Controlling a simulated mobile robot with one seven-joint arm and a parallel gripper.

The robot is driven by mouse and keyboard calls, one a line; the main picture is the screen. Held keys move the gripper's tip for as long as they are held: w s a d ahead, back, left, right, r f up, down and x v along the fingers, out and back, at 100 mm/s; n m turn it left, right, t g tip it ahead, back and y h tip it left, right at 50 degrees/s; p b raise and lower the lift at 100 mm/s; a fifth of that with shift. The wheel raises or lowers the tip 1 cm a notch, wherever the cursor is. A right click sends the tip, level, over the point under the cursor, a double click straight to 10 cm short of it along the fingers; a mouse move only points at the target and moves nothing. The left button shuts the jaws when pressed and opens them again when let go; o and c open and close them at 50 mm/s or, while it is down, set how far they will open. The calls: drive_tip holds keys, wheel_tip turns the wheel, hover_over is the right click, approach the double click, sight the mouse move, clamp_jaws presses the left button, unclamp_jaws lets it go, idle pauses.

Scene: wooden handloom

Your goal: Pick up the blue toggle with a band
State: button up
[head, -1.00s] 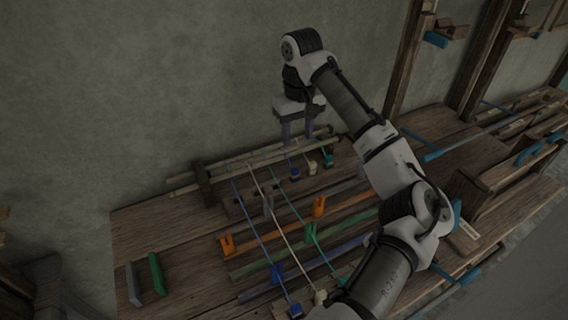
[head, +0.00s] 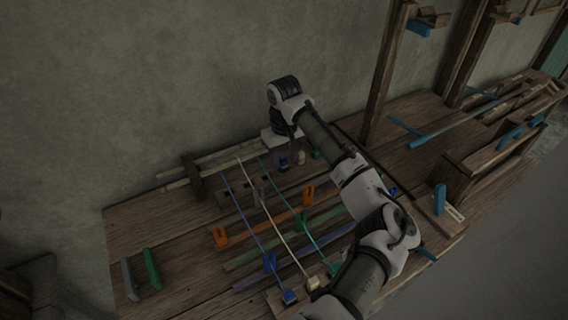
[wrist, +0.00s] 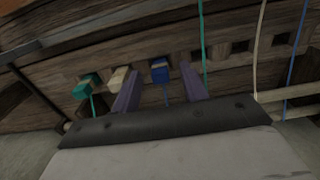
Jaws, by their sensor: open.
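In the wrist view a blue toggle (wrist: 160,71) with a pale band across it sits at the wooden beam, with a blue cord below it. My gripper (wrist: 160,82) is open, with one purple finger on each side of the toggle and a visible gap on both sides. In the head view my gripper (head: 286,152) is low at the back of the loom, and the same blue toggle (head: 284,163) shows small beneath it. Whether the fingertips reach past the toggle is hard to tell.
A cream toggle (wrist: 118,78) and a teal toggle (wrist: 87,86) stand close to the left finger in the wrist view. A teal cord (wrist: 203,45) runs beside the right finger. Another blue toggle (head: 289,297) is at the loom's front.

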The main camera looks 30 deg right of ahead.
sight(285, 160)
drive_tip(key=shift+f, duration=0.8)
clamp_jaws()
drive_tip(key=shift+r, duration=0.1)
wheel_tip(285, 160, up, 19)
drive_tip(key=b, duration=0.2)
drive_tip(key=shift+b, duration=0.4)
